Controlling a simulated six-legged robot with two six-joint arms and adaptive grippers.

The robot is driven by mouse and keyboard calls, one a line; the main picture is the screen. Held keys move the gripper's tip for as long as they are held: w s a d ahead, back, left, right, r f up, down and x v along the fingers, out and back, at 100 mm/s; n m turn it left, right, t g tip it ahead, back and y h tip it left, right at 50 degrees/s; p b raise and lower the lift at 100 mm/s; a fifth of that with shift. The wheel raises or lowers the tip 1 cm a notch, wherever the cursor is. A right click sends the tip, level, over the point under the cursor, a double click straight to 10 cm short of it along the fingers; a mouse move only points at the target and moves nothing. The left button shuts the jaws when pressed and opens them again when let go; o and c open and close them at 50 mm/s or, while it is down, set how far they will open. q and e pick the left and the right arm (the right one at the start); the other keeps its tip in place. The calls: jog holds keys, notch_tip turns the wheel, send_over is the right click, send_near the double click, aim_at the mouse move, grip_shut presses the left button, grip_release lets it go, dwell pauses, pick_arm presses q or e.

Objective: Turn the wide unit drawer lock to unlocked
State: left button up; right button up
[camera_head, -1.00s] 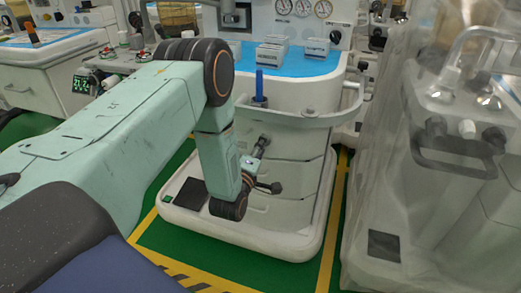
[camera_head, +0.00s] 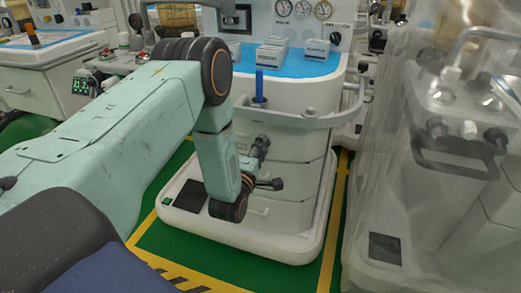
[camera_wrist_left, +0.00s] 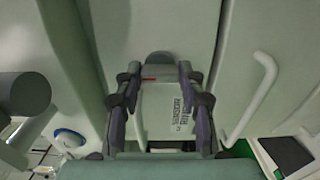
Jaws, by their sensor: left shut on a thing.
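The wide unit (camera_head: 290,130) is the white cart in the middle of the head view, with a blue top and several drawer fronts. My left gripper (camera_head: 272,167) is at its front, partly hidden behind my own forearm. In the left wrist view the gripper's two fingers (camera_wrist_left: 159,74) are closed around a small grey rounded knob, the drawer lock (camera_wrist_left: 159,58), on the pale front. A short red mark shows at the knob's lower left. Its exact turn angle is hard to tell. My right gripper is in neither view.
A white drawer handle (camera_wrist_left: 262,90) stands out right of the lock in the left wrist view. A rail (camera_head: 300,118) runs around the cart above the gripper. A plastic-covered machine (camera_head: 450,150) stands close on the right. Green floor shows between them.

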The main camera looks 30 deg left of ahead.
pick_arm(q)
jog(key=o, duration=1.2)
jog(key=shift+c, duration=0.2)
jog(key=v, duration=1.2)
jog(key=shift+d, duration=0.1)
